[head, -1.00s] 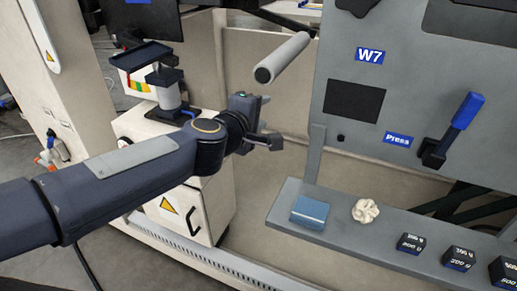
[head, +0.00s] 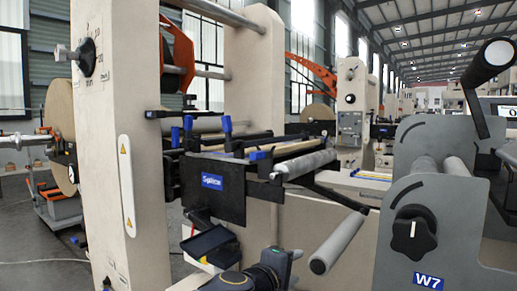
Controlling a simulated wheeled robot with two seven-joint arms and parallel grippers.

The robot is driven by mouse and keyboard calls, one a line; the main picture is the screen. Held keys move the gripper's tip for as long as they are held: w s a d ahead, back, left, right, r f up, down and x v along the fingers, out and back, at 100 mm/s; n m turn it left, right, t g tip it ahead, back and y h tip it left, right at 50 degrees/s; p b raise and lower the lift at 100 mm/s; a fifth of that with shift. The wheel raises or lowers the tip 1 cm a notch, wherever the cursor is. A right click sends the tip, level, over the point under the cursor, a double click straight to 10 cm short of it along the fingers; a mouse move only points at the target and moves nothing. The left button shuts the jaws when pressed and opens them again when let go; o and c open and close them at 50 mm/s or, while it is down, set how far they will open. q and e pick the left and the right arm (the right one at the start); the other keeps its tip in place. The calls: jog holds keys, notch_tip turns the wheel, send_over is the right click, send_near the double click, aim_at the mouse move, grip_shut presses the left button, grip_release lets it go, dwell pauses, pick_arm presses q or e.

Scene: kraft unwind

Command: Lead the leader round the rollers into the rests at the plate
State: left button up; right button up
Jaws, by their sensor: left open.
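The splice unit, with a black front plate (head: 212,202) and a blue Splice label (head: 212,182), stands mid-picture. Blue-topped uprights (head: 187,125) stand on it; I cannot tell whether these are the rests. A grey roller (head: 305,164) lies along its right side, and another grey roller (head: 338,242) sticks out lower right. A brown kraft roll (head: 60,138) is at the left, partly behind the cream column. I cannot make out the leader's free end. My left gripper (head: 286,264) is at the bottom edge, below the splice unit and left of the lower roller, open. My right gripper is out of view.
The cream column (head: 108,150), with a black knob, stands at the left. A small black tray (head: 208,243) sits below the splice unit.

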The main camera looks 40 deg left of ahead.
pick_arm(q)
jog(key=p, duration=3)
send_near(253, 154)
jog(key=w+r, duration=0.3)
jog(key=w, duration=0.1)
jog(key=r+p, duration=0.2)
jog(key=p, duration=0.1)
notch_tip(253, 154, down, 7)
jog(key=b, duration=0.5)
jog(key=shift+w+r, duration=0.15)
jog(key=shift+r, duration=0.05)
jog(key=b+x, duration=0.1)
jog(key=x, duration=0.3)
jog(key=b+x, duration=0.1)
jog(key=x, duration=0.3)
jog(key=shift+r, duration=0.25)
grip_shut()
